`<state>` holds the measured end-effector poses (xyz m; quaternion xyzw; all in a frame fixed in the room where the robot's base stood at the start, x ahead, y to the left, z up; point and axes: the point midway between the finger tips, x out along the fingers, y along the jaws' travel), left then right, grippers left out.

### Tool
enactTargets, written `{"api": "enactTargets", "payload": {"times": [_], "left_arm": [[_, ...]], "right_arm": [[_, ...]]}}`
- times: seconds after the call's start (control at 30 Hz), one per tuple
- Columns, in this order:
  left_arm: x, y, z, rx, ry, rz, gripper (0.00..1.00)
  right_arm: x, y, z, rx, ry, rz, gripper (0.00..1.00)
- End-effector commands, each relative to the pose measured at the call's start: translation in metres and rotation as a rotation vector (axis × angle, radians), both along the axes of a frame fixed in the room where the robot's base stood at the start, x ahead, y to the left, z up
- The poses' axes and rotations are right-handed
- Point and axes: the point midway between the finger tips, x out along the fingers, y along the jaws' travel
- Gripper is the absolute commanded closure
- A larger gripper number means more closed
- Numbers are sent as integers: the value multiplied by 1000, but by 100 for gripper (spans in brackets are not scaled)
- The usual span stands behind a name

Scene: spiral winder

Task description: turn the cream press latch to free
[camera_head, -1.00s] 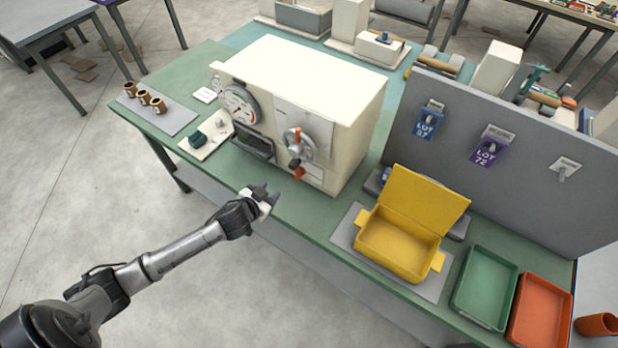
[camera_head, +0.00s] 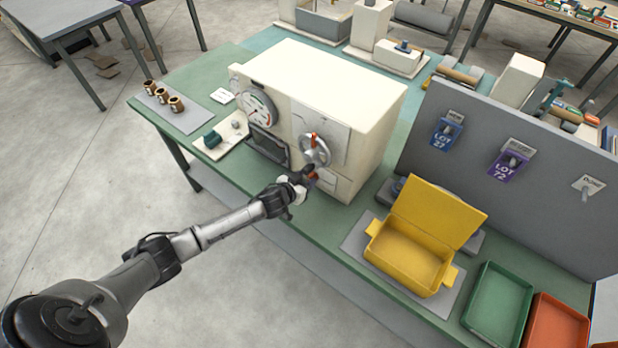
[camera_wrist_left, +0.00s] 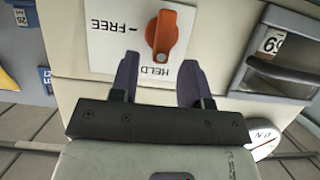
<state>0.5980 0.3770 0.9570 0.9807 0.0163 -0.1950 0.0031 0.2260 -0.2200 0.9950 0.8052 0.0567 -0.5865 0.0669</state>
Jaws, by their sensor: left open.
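The cream press (camera_head: 335,80) stands on the green bench. Its latch is an orange knob (camera_wrist_left: 163,32) on a white plate (camera_wrist_left: 105,45) marked FREE and HELD. The knob lies upright in the left wrist view, its lower end at the HELD label and FREE off to its left. My left gripper (camera_wrist_left: 160,72) is open and empty, its two dark fingers either side of the HELD label, just short of the knob. In the head view my left gripper (camera_head: 303,181) is at the press's lower front and hides much of the latch. My right gripper is not in view.
A handwheel (camera_head: 315,151) sits just above the latch, and a dark-framed opening (camera_head: 268,145) lies to its left. A yellow box with raised lid (camera_head: 410,255) and a green tray (camera_head: 497,303) stand to the right. The floor in front is clear.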

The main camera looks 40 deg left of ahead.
Motion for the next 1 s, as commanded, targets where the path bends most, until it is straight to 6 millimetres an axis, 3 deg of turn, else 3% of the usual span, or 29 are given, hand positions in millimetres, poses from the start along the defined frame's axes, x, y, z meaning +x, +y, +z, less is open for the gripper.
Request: {"api": "enactTargets", "payload": {"times": [0.3,0.7,1.0], "left_arm": [[21,1,-9,-1,0,0,57],[23,1,-10,-1,0,-1,58],[23,1,-10,-1,0,0,87]], "right_arm": [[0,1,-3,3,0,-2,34],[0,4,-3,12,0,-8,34],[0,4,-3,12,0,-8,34]]}}
